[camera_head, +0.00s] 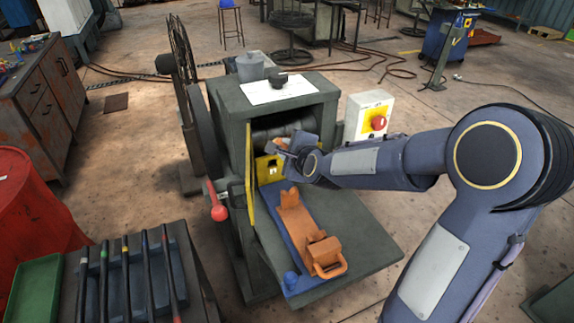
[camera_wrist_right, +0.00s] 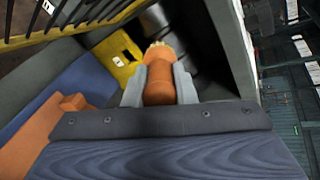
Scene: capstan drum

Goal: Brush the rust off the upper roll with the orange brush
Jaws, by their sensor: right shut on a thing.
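My right gripper (camera_head: 284,147) is at the mouth of the green-grey machine housing (camera_head: 232,125), shut on the orange brush. In the right wrist view the orange brush handle (camera_wrist_right: 159,82) sits between the two grey fingers, with pale bristles (camera_wrist_right: 158,46) at its far end, pointing into the housing. A grey roll (camera_head: 272,131), which looks like the upper roll, shows inside the opening, partly hidden by my gripper. Dark curved roll surface (camera_wrist_right: 205,50) lies beyond the brush in the wrist view. I cannot tell whether the bristles touch it. My left gripper is not in view.
A yellow guard (camera_head: 251,165) stands at the opening's left edge. Below, an orange holder (camera_head: 297,222) lies on a blue strip on the machine bed (camera_head: 350,240). A red-knobbed lever (camera_head: 218,212) is left; a control box (camera_head: 368,115) with a red button is right.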

